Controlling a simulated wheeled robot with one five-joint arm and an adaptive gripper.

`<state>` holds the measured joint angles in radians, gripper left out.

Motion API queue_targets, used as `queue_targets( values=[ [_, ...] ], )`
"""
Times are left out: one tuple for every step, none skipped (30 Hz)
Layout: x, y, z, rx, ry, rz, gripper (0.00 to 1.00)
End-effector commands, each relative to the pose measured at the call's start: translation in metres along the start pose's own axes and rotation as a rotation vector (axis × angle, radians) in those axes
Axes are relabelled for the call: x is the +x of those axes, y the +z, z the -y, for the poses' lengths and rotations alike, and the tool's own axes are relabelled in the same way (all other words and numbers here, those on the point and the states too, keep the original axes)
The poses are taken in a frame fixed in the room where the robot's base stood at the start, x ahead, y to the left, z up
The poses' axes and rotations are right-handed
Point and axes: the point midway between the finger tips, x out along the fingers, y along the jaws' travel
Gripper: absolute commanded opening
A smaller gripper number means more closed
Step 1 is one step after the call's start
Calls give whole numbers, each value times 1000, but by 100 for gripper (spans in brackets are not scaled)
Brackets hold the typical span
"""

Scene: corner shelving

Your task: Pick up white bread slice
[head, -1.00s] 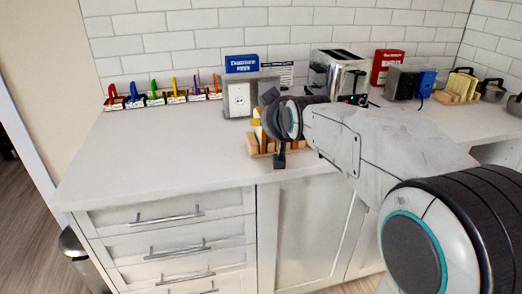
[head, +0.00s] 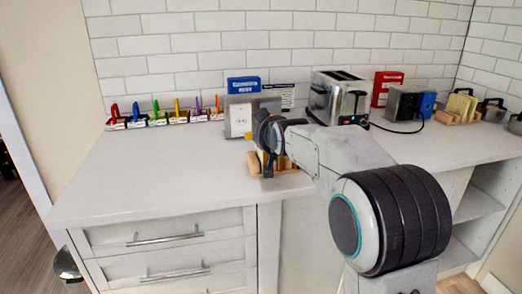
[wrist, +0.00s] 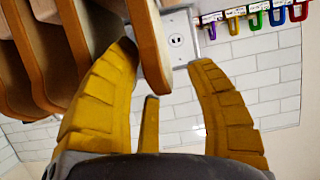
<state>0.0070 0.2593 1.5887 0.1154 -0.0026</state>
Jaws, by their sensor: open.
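Several brown-crusted bread slices stand in a row at the upper left of the wrist view, seen very close; the end slice (wrist: 149,45) lies between my fingers, with the left finger in the gap beside it. I cannot tell which slice is the white one. My gripper (wrist: 163,60) is open, with its yellow fingers spread around that end slice. In the head view my gripper (head: 265,165) is over a wooden bread rack (head: 288,167) on the counter, and my arm hides most of the slices.
A metal toaster (head: 338,97) and a grey outlet box (head: 238,120) stand behind the rack. A second rack with slices (head: 459,106) is at the far right. Coloured hooks (head: 157,115) line the wall at left. The counter's left front (head: 150,180) is clear.

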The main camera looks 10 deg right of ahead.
Motion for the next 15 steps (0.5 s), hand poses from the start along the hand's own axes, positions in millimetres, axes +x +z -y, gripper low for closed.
queue_targets(
  values=[
    [2, 0, 0, 0, 0, 0, 49],
    [3, 0, 0, 0, 0, -1, 49],
    [4, 0, 0, 0, 0, -1, 49],
    [4, 0, 0, 0, 0, -1, 49],
    [4, 0, 0, 0, 0, -1, 49],
    [4, 0, 0, 0, 0, -1, 49],
    [4, 0, 0, 0, 0, -1, 49],
    [4, 0, 0, 0, 0, -1, 49],
    [4, 0, 0, 0, 0, 0, 49],
    [4, 0, 0, 0, 0, 0, 52],
    [4, 0, 0, 0, 0, 0, 50],
    [4, 0, 0, 0, 0, 0, 46],
    [4, 0, 0, 0, 0, 0, 43],
    [4, 0, 0, 0, 0, 0, 41],
    [3, 0, 0, 0, 0, 0, 37]
  ],
)
